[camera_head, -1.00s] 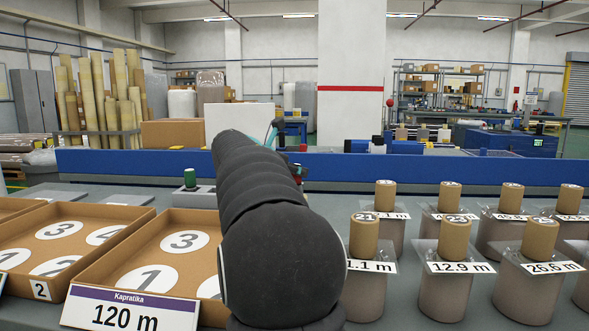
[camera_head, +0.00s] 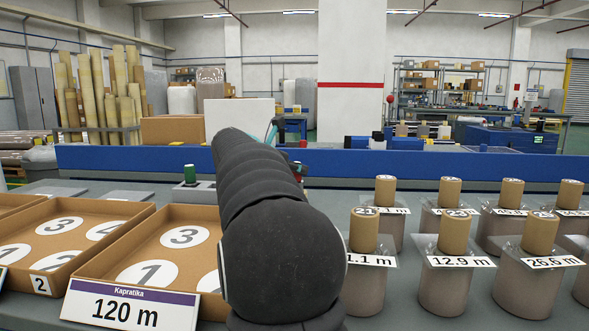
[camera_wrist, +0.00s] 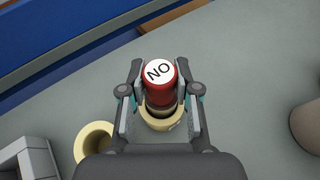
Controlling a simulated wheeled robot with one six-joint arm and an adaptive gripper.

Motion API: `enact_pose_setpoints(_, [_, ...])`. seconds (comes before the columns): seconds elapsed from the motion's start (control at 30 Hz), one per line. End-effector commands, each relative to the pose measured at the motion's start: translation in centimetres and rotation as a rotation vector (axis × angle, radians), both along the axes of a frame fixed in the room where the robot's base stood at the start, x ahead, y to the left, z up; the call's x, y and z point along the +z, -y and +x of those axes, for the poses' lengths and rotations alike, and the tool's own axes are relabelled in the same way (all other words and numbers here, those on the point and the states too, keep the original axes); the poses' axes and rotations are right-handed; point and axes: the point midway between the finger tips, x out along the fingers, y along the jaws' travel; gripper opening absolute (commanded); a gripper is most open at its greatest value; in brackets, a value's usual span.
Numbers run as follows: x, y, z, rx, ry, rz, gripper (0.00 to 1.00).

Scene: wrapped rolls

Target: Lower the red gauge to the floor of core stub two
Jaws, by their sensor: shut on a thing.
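The red gauge (camera_wrist: 160,87) has a white top marked NO and stands between my gripper's fingers in the wrist view. My gripper (camera_wrist: 160,92) is shut on it from both sides. The gauge's lower end is at the dark mouth of a tan core stub (camera_wrist: 161,124), seen from above; how deep it sits inside is hidden. A second tan core stub (camera_wrist: 94,144) stands open at lower left, apart from my gripper. I see no number on either stub. In the head view my arm hides most of the gripper and the stubs.
A grey block (camera_wrist: 28,160) lies at the wrist view's lower left. A green-topped gauge (camera_head: 190,174) stands on a grey holder. Shallow numbered trays (camera_head: 130,278) are left; several wrapped rolls (camera_head: 445,290) are right. A blue rail (camera_head: 450,170) runs behind.

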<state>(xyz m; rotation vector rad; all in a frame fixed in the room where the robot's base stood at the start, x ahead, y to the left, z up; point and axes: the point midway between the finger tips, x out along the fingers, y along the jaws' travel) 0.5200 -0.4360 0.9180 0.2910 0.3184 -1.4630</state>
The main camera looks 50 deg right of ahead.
Motion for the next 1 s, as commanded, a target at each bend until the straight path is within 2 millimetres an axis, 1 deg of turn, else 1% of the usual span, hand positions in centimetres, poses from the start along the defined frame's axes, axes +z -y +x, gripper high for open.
enact_pose_setpoints(1.0, [-1.3,0.0,0.0,0.0,0.001,-0.001,0.0])
